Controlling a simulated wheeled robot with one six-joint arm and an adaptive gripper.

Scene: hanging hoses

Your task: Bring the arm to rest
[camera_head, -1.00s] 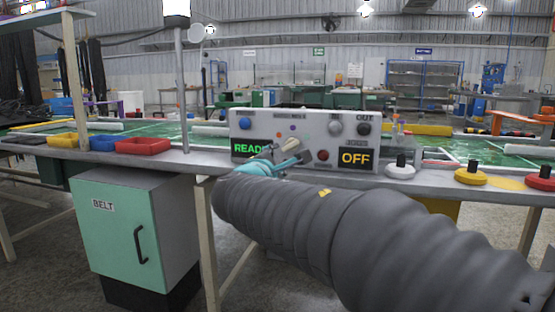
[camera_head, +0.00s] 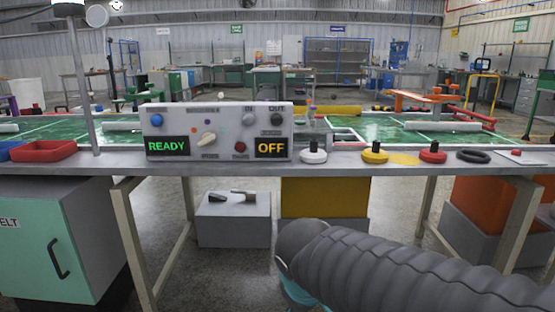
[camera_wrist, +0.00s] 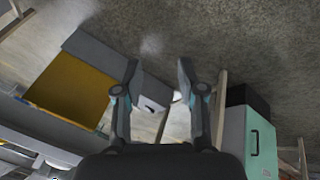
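My arm, in a grey ribbed sleeve, reaches in from the lower right of the head view and bends down in front of the table. Only a bit of teal of my gripper shows below the sleeve's end; the rest is hidden there. In the wrist view my gripper (camera_wrist: 158,70) points toward the floor, its two fingers well apart with nothing between them. The control panel (camera_head: 219,117) stands on the table, apart from my gripper, with a pale selector knob (camera_head: 207,139), a green READY display (camera_head: 167,146) and an orange OFF display (camera_head: 271,148).
The table's front edge (camera_head: 400,163) runs across the view. White, yellow and red black-knobbed pieces (camera_head: 313,153) and a black ring (camera_head: 473,156) lie on it. Below are a grey box (camera_head: 233,222), a yellow bin (camera_head: 325,196) and a teal cabinet (camera_head: 48,240).

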